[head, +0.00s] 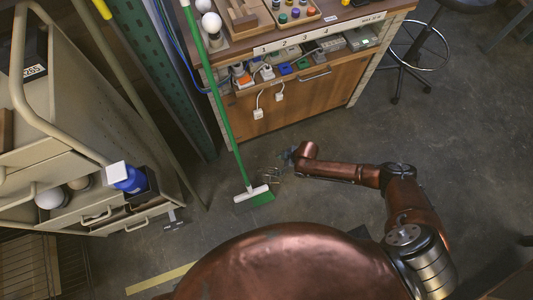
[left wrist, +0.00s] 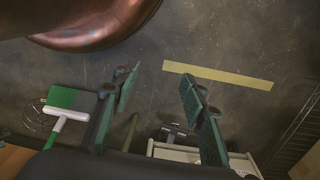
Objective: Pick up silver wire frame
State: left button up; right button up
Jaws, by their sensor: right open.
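The silver wire frame (head: 270,174) is a thin, see-through shape on the floor, just right of the green broom's head. It also shows in the left wrist view (left wrist: 37,116), at the left edge beyond the broom head. My right gripper (head: 285,156) is small and dark at the end of the copper arm. In the picture it is just above and right of the frame, and appears apart from it. My left gripper (left wrist: 159,82) is open and empty, with its two green fingers spread over bare floor. I cannot make it out in the head view.
The green broom (head: 222,100) leans on the workbench (head: 300,105), its head (head: 253,195) close to the frame. A beige drawer cart (head: 90,150) with a blue item (head: 130,178) stands at the left. A stool (head: 418,55) stands back right. The floor right of centre is clear.

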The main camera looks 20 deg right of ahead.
aim_at(271, 171)
jog(key=shift+s+a+f+n+b, duration=0.15)
jog(key=shift+f+b, duration=0.15)
jog(key=shift+f, duration=0.15)
jog(key=shift+s+a+f+n+b, duration=0.15)
jog(key=shift+f+b, duration=0.1)
jog(key=shift+f, duration=0.15)
jog(key=shift+w+a+f+g, duration=0.1)
jog(key=shift+f+g, duration=0.15)
jog(key=shift+g, duration=0.05)
jog(key=shift+b+x, duration=0.65)
jog(key=shift+x, duration=0.3)
jog(key=b+x, duration=0.3)
jog(key=x, duration=0.1)
jog(key=shift+f, duration=0.35)
jog(key=shift+w+a+f, duration=0.1)
jog(key=shift+a+f, duration=0.05)
pick_arm(q)
jog(key=w+d+f+t+h, duration=0.2)
jog(key=w+d+f+t, duration=0.1)
jog(key=w+d+f, duration=0.3)
jog(key=shift+w+f+t, duration=0.3)
jog(key=shift+w+f, duration=0.45)
jog(key=shift+w, duration=0.1)
pick_arm(e)
jog(key=shift+c, duration=0.4)
grip_shut()
